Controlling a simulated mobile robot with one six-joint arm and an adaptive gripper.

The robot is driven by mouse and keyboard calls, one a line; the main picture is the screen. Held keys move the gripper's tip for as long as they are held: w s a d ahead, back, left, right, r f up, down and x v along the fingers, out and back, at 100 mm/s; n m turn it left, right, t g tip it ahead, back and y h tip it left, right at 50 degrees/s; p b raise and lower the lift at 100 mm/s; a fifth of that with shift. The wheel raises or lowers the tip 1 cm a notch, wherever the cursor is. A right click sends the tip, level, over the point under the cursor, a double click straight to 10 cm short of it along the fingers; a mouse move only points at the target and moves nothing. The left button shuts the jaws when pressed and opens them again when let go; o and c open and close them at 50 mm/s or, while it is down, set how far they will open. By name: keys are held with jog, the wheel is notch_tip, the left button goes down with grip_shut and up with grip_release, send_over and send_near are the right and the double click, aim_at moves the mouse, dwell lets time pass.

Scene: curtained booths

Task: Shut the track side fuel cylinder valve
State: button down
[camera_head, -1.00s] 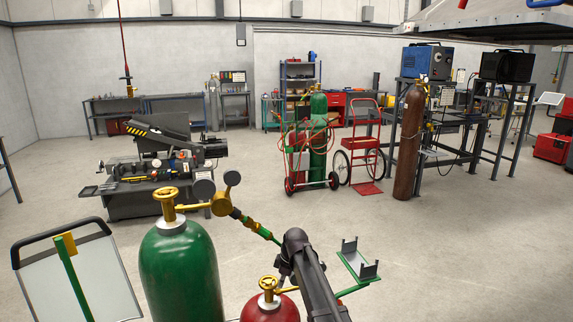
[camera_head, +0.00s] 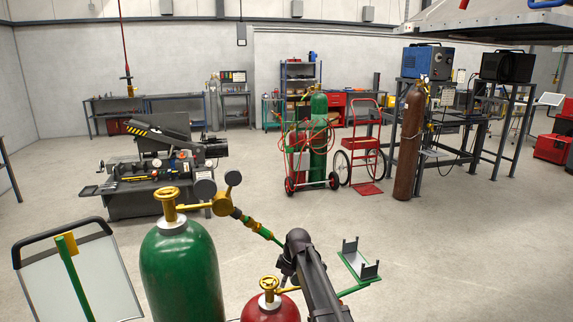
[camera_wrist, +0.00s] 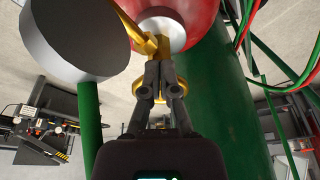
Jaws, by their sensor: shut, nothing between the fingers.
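A red cylinder (camera_head: 270,309) stands low in the head view, with a brass handwheel valve (camera_head: 268,284) on its top. In the wrist view the red cylinder (camera_wrist: 196,12) is at the top with its white collar (camera_wrist: 160,30). The brass handwheel (camera_wrist: 138,86) shows on both sides of my fingers. My gripper (camera_wrist: 160,73) is shut and overlaps the handwheel; the fingers hide its middle, and I cannot tell whether they touch it. In the head view my dark arm reaches down beside the red cylinder; the fingertips are not clear there.
A green cylinder (camera_head: 180,270) with a brass valve (camera_head: 168,205) and regulator (camera_head: 222,204) stands left of the red one. In the wrist view a grey gauge disc (camera_wrist: 80,38) is close on the left; red and green hoses (camera_wrist: 270,60) hang right. Open floor lies beyond.

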jog(key=shift+r+p, duration=2.9)
jog(key=shift+r, duration=0.1)
jog(key=shift+r, duration=0.1)
